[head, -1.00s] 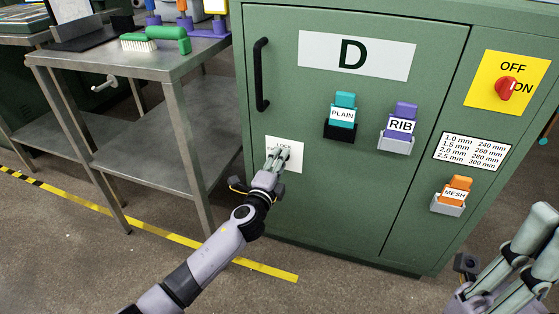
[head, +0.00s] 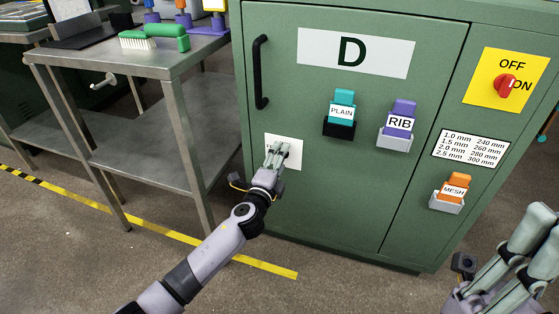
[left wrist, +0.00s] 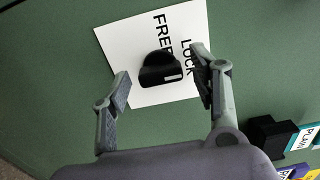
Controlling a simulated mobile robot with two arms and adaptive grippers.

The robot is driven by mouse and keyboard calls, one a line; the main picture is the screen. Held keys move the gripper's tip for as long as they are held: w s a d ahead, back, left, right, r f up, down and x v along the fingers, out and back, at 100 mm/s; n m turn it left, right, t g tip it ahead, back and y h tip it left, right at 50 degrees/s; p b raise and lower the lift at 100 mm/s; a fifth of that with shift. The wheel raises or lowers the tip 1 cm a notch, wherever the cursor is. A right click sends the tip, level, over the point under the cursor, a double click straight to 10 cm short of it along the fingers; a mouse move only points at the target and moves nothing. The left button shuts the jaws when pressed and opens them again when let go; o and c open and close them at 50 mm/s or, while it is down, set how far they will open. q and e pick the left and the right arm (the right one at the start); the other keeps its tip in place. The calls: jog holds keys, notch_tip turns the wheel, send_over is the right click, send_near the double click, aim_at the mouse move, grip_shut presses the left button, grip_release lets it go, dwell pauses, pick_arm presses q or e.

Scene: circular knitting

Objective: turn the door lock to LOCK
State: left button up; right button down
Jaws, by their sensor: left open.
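The door lock is a black knob (left wrist: 160,70) with a small white mark, on a white plate (left wrist: 120,45) printed FREE and LOCK. The plate (head: 293,155) also shows low on the left of the green cabinet door in the head view. My left gripper (left wrist: 163,90) is open, with one finger on each side of the knob and a gap visible on the left. The right finger partly covers the plate by the word LOCK. In the head view my left gripper (head: 275,152) hides the knob. My right gripper (head: 540,235) is at the lower right, away from the door.
The door has a black handle (head: 261,72) and holders with PLAIN (head: 342,112) and RIB (head: 400,122) blocks. A red switch (head: 504,86) and a MESH block (head: 453,189) are further right. A metal table (head: 125,60) stands left of the cabinet.

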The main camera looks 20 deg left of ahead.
pick_arm(q)
jog(key=s, duration=1.2)
jog(key=shift+a, duration=0.25)
